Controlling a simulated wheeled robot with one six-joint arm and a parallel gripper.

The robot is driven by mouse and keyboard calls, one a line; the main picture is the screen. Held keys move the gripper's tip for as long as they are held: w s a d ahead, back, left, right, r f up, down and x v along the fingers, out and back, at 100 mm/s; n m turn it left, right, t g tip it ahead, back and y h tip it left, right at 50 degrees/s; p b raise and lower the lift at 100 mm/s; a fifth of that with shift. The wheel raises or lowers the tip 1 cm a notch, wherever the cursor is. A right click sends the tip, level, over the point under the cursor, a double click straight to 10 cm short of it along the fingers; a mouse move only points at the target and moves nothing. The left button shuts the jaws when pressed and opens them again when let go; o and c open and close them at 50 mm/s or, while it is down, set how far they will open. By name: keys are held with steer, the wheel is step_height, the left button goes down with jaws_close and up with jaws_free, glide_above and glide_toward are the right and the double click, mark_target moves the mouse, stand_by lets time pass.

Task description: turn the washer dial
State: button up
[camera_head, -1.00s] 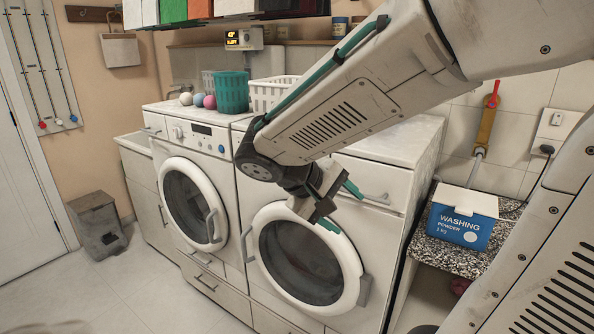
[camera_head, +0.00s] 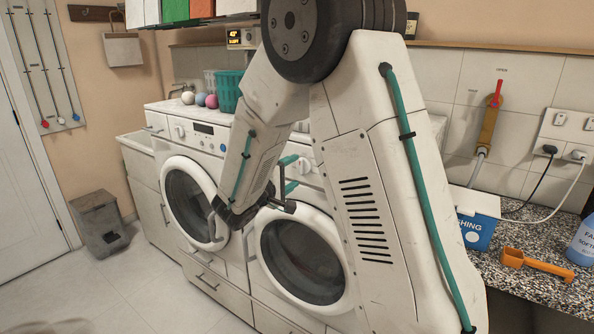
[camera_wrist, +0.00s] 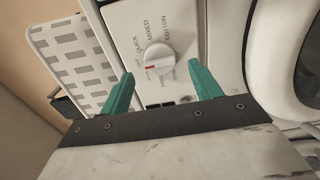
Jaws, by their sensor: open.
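The washer dial (camera_wrist: 157,54) is a white knob with a red mark on its left side in the wrist view. Printed words such as QUICK and MIXED surround it. It also shows on the right washer's front panel in the head view (camera_head: 305,167), partly beside my arm. My gripper (camera_wrist: 160,80) is open and empty. Its teal fingers stand apart, one to each side of the dial, with the tips at or just short of the knob; I cannot tell any contact. In the head view my gripper (camera_head: 292,174) is before the right washer (camera_head: 245,205), above its round door.
A second washer (camera_head: 208,146) stands to the left, with a teal basket (camera_head: 228,92) and coloured balls on top. At the right, a speckled counter (camera_head: 530,282) holds a washing powder box (camera_head: 478,218), an orange scoop (camera_head: 535,263) and a bottle (camera_head: 583,241).

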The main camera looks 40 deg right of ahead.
mark_target(300, 168)
steer(key=shift+x, duration=1.6)
steer(key=c, duration=1)
steer(key=shift+o, duration=0.2)
